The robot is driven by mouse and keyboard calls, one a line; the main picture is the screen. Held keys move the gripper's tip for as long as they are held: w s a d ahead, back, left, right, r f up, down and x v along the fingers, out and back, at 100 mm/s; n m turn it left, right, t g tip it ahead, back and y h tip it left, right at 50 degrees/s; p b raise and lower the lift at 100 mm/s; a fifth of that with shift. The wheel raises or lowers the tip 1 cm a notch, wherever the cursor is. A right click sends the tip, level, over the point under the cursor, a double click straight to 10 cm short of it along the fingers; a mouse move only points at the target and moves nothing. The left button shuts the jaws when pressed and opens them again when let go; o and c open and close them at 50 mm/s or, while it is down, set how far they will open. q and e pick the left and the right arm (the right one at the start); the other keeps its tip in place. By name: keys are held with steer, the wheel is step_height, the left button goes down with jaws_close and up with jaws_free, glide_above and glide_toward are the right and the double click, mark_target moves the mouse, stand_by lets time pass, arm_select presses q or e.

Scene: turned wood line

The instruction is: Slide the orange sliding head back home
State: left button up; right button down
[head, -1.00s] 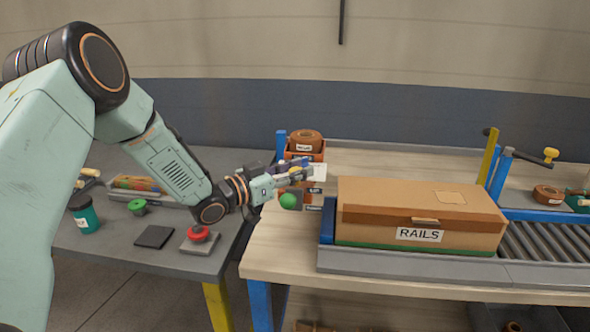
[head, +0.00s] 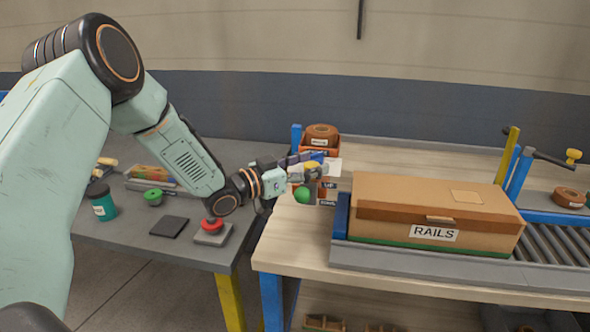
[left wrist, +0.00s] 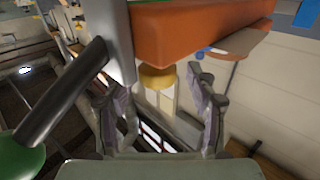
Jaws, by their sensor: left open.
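The orange sliding head (head: 333,151) stands at the left end of the wooden bench, partly hidden behind my left gripper. In the left wrist view it is a large orange block (left wrist: 190,32) across the top. My left gripper (head: 318,168) is just in front of it, open and empty. In the wrist view a yellow knob (left wrist: 157,77) shows below the block, between and beyond the open fingers (left wrist: 166,108). I cannot tell whether they touch it. A green ball (head: 302,194) on a black lever (left wrist: 65,92) is beside the gripper. My right gripper is not in view.
A cardboard box marked RAILS (head: 440,210) sits right of the gripper on the conveyor. A brown roll (head: 322,134) is on top behind the gripper. A red button (head: 212,226) and a teal cup (head: 101,203) are on the grey table (head: 150,247) at left.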

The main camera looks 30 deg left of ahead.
arm_select(q)
steer(key=v, duration=1.1)
steer(key=shift+s, duration=0.2)
steer(key=shift+s, duration=0.1)
stand_by(0.3)
steer(key=shift+a, duration=0.1)
